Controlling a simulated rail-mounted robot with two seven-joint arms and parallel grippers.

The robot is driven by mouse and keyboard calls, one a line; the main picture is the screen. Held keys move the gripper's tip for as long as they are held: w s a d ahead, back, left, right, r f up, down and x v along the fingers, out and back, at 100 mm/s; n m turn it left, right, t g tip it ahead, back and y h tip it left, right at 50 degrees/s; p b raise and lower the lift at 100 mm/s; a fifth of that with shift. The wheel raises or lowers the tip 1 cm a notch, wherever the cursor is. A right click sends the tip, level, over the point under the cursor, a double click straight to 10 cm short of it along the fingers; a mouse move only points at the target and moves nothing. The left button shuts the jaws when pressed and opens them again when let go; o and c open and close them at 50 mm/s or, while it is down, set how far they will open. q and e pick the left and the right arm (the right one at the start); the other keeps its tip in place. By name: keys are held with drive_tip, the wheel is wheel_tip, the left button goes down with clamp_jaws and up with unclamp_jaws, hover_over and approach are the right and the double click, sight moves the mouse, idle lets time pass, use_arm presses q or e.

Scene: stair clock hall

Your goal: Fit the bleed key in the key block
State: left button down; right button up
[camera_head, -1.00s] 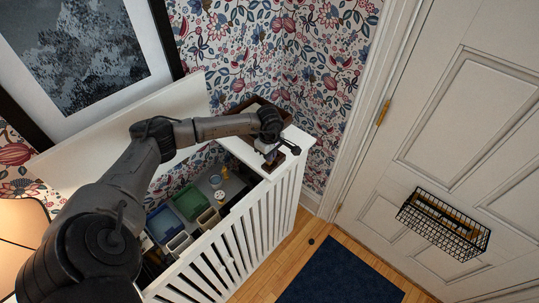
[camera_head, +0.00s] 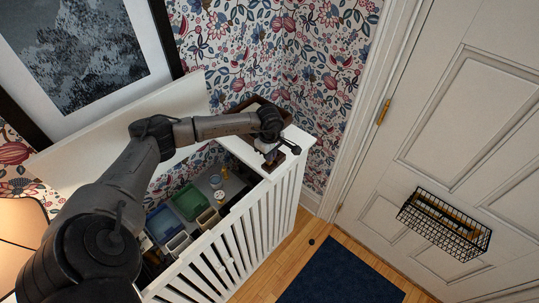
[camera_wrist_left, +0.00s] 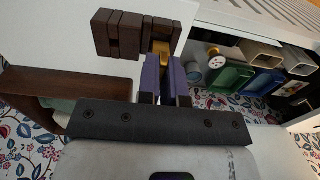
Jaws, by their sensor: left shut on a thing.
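My left gripper (camera_head: 268,149) is over the right end of the white cabinet top. In the left wrist view its fingers (camera_wrist_left: 166,78) are shut on a small brass piece, which I take to be the bleed key (camera_wrist_left: 161,50). The key block (camera_wrist_left: 119,33) is dark brown wood with upright grooves, lying just beyond the fingertips; it also shows in the head view (camera_head: 275,162). The key's brass end touches or overlaps the block's near edge in the picture. I cannot tell whether it sits in a slot. My right gripper is not in view.
A brown wooden tray (camera_wrist_left: 68,84) stands beside the gripper on the cabinet top (camera_head: 243,151). Below, the open slatted cabinet holds a green bin (camera_head: 189,203), a blue bin (camera_head: 161,224), pale containers and small jars. A patterned wall is close behind.

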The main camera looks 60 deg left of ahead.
use_arm(q)
drive_tip(key=shift+f+b, duration=1)
drive_tip(key=shift+f, duration=0.2)
idle(0.4)
drive_tip(key=c, duration=1.2)
unclamp_jaws()
drive_tip(key=shift+r, duration=0.5)
wheel_tip(320, 180, up, 13)
drive_tip(key=shift+f, duration=0.1)
